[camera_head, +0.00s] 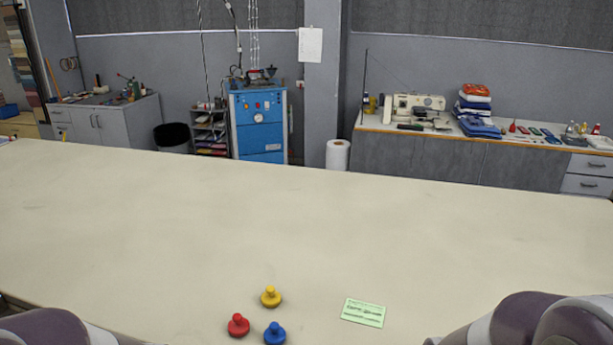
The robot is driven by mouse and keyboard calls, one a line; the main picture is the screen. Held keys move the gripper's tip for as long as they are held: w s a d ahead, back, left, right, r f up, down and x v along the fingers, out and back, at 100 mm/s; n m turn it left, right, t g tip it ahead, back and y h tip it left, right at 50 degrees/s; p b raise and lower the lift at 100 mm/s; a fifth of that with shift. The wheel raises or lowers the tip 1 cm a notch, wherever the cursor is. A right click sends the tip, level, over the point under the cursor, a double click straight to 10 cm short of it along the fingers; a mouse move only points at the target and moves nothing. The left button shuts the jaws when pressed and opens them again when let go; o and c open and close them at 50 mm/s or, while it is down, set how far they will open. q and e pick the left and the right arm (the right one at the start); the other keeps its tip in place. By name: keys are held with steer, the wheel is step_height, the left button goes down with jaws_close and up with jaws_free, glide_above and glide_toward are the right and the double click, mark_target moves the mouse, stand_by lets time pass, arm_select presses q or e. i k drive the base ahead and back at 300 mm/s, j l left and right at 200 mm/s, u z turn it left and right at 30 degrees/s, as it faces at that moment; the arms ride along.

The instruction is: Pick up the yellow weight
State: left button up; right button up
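The yellow weight (270,297) stands upright on the pale cloth table, near the front and left of the picture's middle. It has a round base with a small knob on top. A red weight (238,325) stands in front of it to the left. A blue weight (275,334) stands in front of it, close to the red one. My arms show only as parts at the lower left and lower right corners. Neither gripper is in view.
A green printed card (363,312) lies flat to the right of the weights. The rest of the long cloth table (300,215) is bare. Cabinets, a blue machine (259,122) and a sewing machine (414,108) stand beyond the table's far edge.

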mark_target(271, 298)
steer(key=z, duration=1.3)
steer(key=u, duration=1.5)
steer(key=i+j+z, duration=0.3)
steer(key=j, duration=0.3)
steer(key=i+j+z, duration=0.1)
steer(key=j, duration=0.25)
steer(key=i+j+z, duration=0.25)
steer(key=z, duration=0.95)
steer(key=k+j, duration=0.05)
